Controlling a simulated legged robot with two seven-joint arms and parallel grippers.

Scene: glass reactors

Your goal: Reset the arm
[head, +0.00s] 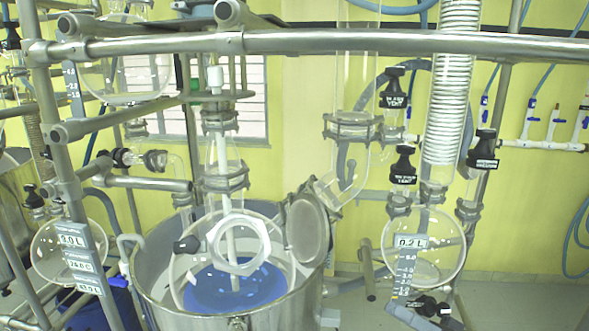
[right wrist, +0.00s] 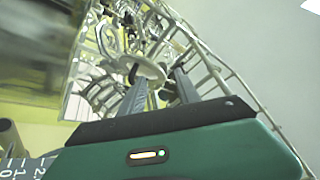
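My right gripper (right wrist: 159,72) shows in the right wrist view, past its green and black housing. Its two dark grey fingers stand apart with nothing held between them that I can see. They point toward a metal frame (right wrist: 225,80) with glassware in the background; I cannot tell how far away it is. I cannot make out either gripper in the head view. My left gripper is not in view.
In the head view, a large steel vessel (head: 160,292) holds blue contents around a stirrer rod. A round glass flask (head: 440,255) hangs at right. A horizontal steel pipe (head: 390,43) crosses the top. Black valve handles (head: 403,165) stick out. The floor (head: 530,300) at lower right looks mostly clear.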

